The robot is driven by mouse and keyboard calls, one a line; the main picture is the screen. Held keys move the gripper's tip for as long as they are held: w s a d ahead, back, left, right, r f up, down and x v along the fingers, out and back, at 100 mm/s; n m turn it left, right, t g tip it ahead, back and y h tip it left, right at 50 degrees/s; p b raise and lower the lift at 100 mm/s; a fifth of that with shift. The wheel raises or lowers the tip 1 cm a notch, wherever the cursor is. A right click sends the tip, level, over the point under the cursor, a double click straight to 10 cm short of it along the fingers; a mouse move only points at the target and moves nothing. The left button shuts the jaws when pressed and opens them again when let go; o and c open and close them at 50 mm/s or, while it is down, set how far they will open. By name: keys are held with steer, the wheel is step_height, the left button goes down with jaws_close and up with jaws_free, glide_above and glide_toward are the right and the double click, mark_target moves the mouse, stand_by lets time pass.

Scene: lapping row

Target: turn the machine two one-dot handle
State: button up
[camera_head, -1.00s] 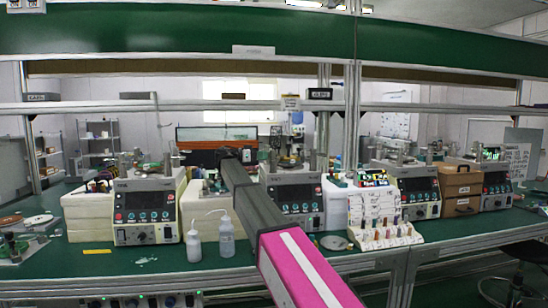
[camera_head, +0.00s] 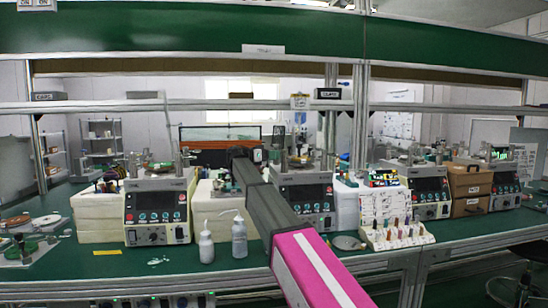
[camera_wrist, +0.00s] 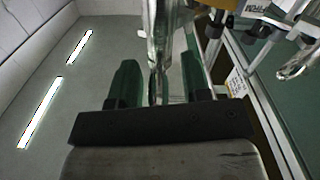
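In the head view machine two (camera_head: 318,198), a grey control box with a dark screen and red and green buttons, stands mid-bench, partly covered by my arm. Its top carries metal fittings. In the head view my gripper is hidden beyond the far end of my arm, which is up by machine two's left side. In the wrist view my gripper (camera_wrist: 158,84) has two green fingers standing apart. A shiny upright metal piece (camera_wrist: 156,50) shows between them, with gaps on both sides. I cannot tell whether it is the one-dot handle; no dot mark is readable.
Machine one (camera_head: 157,212) stands to the left, with two white bottles (camera_head: 239,238) in front of my arm's left side. A white rack of small coloured pieces (camera_head: 398,233) and a brown drawer box (camera_head: 468,187) stand to the right. A shelf rail (camera_head: 210,105) crosses above.

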step_height(320, 180, up, 4)
steer(key=s+a+r, duration=0.7)
steer(key=a, duration=0.2)
steer(key=shift+s, duration=0.25)
stand_by(0.3)
